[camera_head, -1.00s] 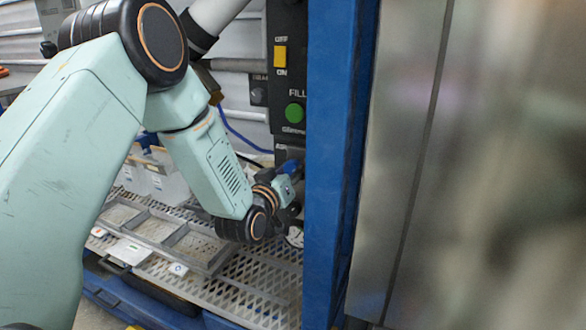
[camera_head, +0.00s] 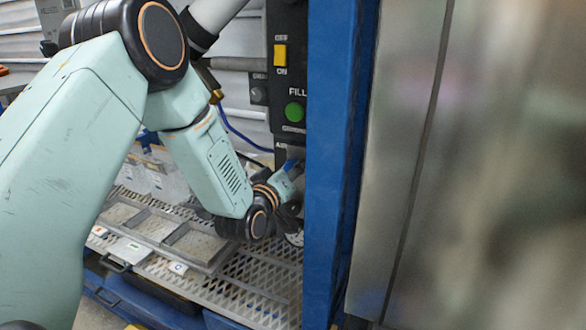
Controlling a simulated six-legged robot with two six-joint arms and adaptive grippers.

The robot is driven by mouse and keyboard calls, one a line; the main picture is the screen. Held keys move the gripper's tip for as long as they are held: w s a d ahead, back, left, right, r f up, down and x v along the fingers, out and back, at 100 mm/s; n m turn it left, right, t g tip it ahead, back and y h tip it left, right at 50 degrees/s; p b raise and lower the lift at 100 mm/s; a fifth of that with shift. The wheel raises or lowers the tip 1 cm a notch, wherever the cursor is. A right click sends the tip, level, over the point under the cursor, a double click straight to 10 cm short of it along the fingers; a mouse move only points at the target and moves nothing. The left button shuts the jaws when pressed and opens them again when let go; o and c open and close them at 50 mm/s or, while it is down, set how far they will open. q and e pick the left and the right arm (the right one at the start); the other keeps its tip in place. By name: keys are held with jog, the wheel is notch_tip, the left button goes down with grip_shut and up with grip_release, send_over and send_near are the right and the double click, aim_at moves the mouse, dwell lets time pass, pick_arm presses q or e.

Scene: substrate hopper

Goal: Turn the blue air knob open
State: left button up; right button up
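My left arm comes in from the left and bends down to the control panel. Its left gripper (camera_head: 288,212) is a dark shape at the panel's lower part, partly hidden by the blue post. A small blue part (camera_head: 290,164), which looks like the blue air knob, shows just above my wrist under the "AIR" lettering. The wrist covers most of it. I cannot tell whether the fingers touch it or are open or shut. My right gripper is not in view.
The dark panel carries a yellow OFF/ON switch (camera_head: 280,55) and a green fill button (camera_head: 294,112). A blue post (camera_head: 335,180) stands close on the right, beside a large metal sheet (camera_head: 480,160). Below is a mesh shelf (camera_head: 262,291) with a sectioned tray (camera_head: 170,256).

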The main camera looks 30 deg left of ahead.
pick_arm(q)
jog(key=o, duration=1.2)
jog(key=shift+c, duration=0.2)
jog(key=s, duration=1.2)
jog(key=shift+d, duration=0.35)
jog(key=s+d+f+m+g+h+p, duration=0.1)
jog(key=s+d+f+m+g, duration=0.15)
jog(key=s+f+g, duration=0.55)
jog(key=s+d+f+m+g+h, duration=0.1)
jog(key=s+d+f+m+g, duration=0.2)
jog(key=f, duration=0.9)
jog(key=s+d+f+m+g+p, duration=0.1)
jog(key=s+f+g, duration=0.2)
jog(key=s, duration=0.8)
jog(key=s+d+f+g+y+p, duration=0.1)
jog(key=s+f+g, duration=0.3)
jog(key=s, duration=0.7)
notch_tip(320, 180, down, 2)
jog(key=shift+s+d+f+m, duration=0.1)
jog(key=shift+s+d+m, duration=0.1)
jog(key=shift+m, duration=0.15)
